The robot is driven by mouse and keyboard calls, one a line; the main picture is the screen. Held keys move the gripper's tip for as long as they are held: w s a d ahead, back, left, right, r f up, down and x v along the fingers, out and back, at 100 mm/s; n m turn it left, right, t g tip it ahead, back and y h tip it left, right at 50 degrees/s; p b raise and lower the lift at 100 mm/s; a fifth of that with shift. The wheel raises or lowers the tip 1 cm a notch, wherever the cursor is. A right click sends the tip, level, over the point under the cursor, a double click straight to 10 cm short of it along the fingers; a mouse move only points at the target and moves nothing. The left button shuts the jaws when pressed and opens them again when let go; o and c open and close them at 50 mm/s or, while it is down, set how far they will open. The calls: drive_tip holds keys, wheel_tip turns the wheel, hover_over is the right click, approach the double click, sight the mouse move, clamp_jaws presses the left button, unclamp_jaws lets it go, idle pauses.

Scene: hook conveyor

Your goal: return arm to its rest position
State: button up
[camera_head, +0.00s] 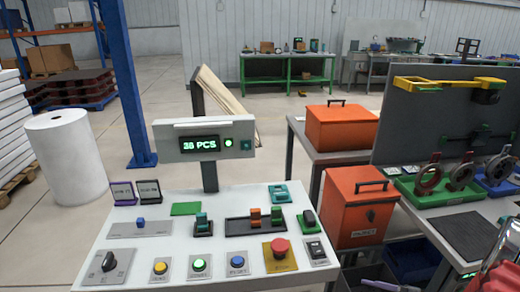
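My gripper is not in view, and I cannot tell the arm's pose from this picture. A white control panel (155,262) stands in front at the left centre. Its display post carries a screen (200,143) reading what looks like "28 PCS" beside a lit green lamp. The panel holds a red mushroom button (280,248), a lit green button (198,264), a yellow button (160,267), a blue button (237,261) and a black rotary knob (109,261).
Orange boxes (357,205) (341,127) stand right of the panel. Further right, a bench holds a green tray (430,190) with ring-shaped parts before a grey board (420,118) with a yellow bar (450,83). A white roll (68,160) and blue post (125,80) stand left.

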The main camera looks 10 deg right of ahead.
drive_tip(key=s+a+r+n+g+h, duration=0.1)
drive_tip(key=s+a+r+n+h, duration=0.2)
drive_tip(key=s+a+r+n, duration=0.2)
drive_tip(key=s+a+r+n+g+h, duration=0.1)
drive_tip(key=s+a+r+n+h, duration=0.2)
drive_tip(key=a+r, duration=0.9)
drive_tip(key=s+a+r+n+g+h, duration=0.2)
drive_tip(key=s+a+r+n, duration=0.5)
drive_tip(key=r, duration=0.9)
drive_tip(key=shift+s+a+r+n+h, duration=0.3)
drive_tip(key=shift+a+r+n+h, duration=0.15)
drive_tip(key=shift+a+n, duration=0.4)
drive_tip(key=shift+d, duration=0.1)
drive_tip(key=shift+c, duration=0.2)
